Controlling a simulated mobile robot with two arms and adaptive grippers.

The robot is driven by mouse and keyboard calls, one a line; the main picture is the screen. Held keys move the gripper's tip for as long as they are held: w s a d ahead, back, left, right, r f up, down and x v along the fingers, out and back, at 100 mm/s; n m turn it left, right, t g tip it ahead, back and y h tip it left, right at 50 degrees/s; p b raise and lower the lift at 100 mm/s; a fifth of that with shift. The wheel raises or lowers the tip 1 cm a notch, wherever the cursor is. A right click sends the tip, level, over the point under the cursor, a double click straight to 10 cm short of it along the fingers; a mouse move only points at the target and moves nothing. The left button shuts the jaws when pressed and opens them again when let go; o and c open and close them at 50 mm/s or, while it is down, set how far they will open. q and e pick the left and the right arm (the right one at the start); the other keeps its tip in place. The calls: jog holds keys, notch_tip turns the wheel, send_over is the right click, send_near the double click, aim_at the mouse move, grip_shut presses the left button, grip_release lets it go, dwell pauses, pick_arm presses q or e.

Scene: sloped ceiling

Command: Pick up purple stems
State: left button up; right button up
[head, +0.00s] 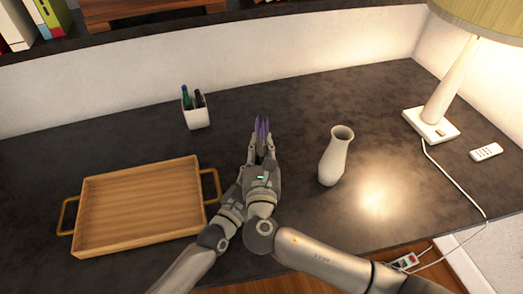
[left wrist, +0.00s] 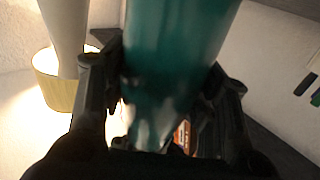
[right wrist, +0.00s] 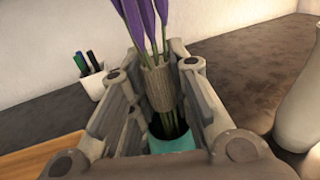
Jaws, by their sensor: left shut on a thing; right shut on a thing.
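The purple stems (head: 262,128) stand upright between the fingertips of my right gripper (head: 262,148) in the head view. In the right wrist view the purple stems (right wrist: 145,20) have a tan wrapped band (right wrist: 158,88), and the gripper is shut around it. Below the band, green stalks run down to the dark opening of a teal container (right wrist: 176,144). My left gripper (left wrist: 166,70) is shut on this teal container (left wrist: 170,60), which fills the middle of the left wrist view. In the head view the right gripper hides the container and the left fingers.
A white vase (head: 334,157) stands right of the grippers. A wooden tray (head: 140,205) lies to the left. A white pen cup (head: 197,115) stands behind. The dark desk is clear behind the grippers.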

notch_tip(320, 180, up, 17)
jog(key=shift+f, duration=0.1)
pick_arm(q)
jog(key=o, duration=1.3)
jog(key=shift+c, duration=0.2)
jog(key=v, duration=1.2)
jog(key=shift+s+f, duration=0.1)
pick_arm(e)
jog(key=shift+s, duration=0.1)
